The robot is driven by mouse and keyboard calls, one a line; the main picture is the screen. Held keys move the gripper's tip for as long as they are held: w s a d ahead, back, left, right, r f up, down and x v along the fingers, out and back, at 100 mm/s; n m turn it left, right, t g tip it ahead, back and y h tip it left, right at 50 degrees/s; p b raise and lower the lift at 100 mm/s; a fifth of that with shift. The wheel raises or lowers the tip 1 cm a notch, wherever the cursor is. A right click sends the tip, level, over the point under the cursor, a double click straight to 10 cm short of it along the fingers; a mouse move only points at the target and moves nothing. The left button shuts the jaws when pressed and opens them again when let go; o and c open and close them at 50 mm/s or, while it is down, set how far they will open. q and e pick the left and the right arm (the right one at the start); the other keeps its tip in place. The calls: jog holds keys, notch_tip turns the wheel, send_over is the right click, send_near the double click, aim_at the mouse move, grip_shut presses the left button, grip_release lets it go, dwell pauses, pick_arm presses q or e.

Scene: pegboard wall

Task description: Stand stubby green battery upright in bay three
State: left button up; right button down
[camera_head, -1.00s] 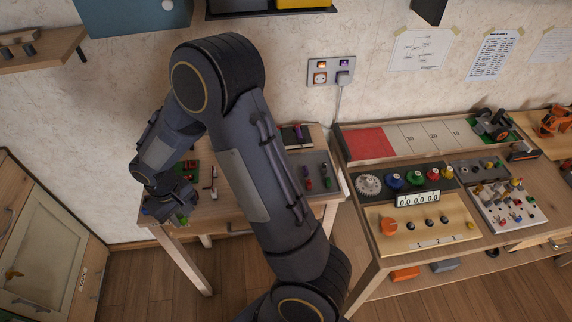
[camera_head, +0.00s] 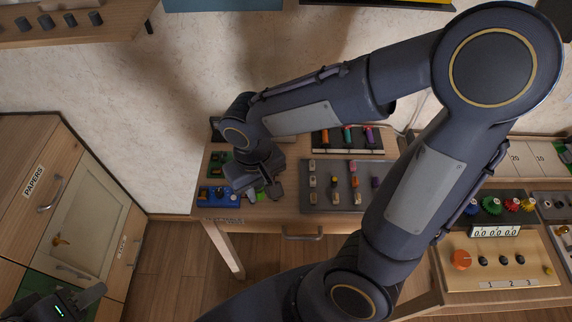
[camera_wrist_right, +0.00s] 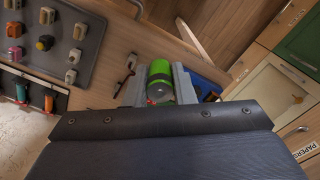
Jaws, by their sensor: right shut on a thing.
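The stubby green battery (camera_wrist_right: 159,78) sits between the two grey fingers of my right gripper (camera_wrist_right: 160,88) in the right wrist view, its dark end toward the camera. In the head view my right gripper (camera_head: 262,190) is low over the small table's front left part, with a bit of green (camera_head: 257,196) showing by the fingers. I cannot tell whether the battery touches the table. My left gripper (camera_head: 70,303) shows at the bottom left corner, away from the table; its opening is unclear. No bay number is legible.
A blue tray (camera_head: 211,201) lies beside my right gripper, with a green board (camera_head: 213,172) behind it. A grey tray (camera_head: 345,199) with several small pieces is to the right. Behind it a black rack (camera_head: 334,150) holds orange, teal and red-purple pieces. A cabinet (camera_head: 88,226) stands left.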

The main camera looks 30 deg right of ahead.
jog(key=w+d+f, duration=0.1)
jog(key=d, duration=0.1)
jog(key=w+d+f, duration=0.1)
jog(key=w+d+f+p, duration=0.1)
jog(key=w+d, duration=0.1)
jog(key=shift+d, duration=0.3)
jog(key=d+f, duration=0.1)
jog(key=w+d+f, duration=0.1)
jog(key=f, duration=0.1)
jog(key=w+d+f, duration=0.1)
jog(key=f, duration=0.1)
jog(key=shift+w+d, duration=0.1)
jog(key=shift+w, duration=0.1)
jog(key=shift+w+d+f, duration=0.1)
jog(key=shift+d+f, duration=0.05)
jog(key=shift+f, duration=0.85)
jog(key=shift+w+d+f, duration=0.1)
jog(key=shift+f, duration=0.85)
jog(key=shift+f, duration=0.15)
jog(key=c, duration=1.2)
grip_release()
